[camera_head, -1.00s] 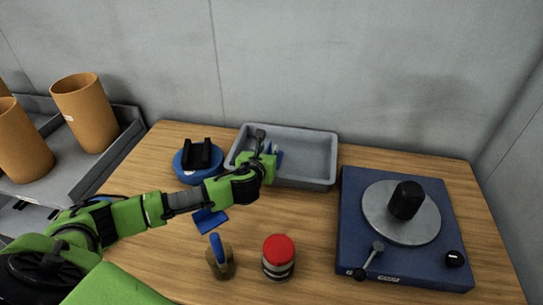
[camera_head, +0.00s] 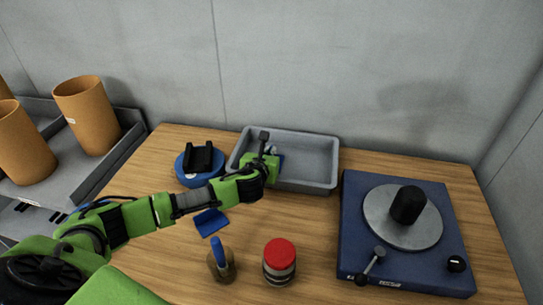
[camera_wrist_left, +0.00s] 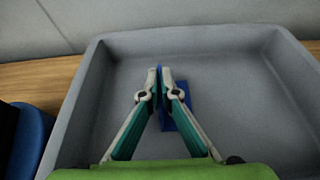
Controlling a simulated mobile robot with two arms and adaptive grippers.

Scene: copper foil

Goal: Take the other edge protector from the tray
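The grey tray (camera_head: 312,184) stands at the back of the wooden table. A blue edge protector (camera_wrist_left: 184,115) is in it, partly hidden by my left fingers. My left gripper (camera_wrist_left: 160,72) reaches into the tray from the left. Its fingertips come together with a thin blue upright part of the protector between them. In the head view the left gripper (camera_head: 268,150) is inside the tray's left part. Another blue piece, likely an edge protector (camera_head: 211,222), lies on the table in front of the tray. My right gripper is not in view.
A blue device with a black cradle (camera_head: 199,163) stands just left of the tray. A red-lidded jar (camera_head: 279,261) and a blue-handled brush or tool (camera_head: 220,260) stand in front. A blue turntable (camera_head: 404,270) fills the right. Orange tubes (camera_head: 87,115) stand on the left shelf.

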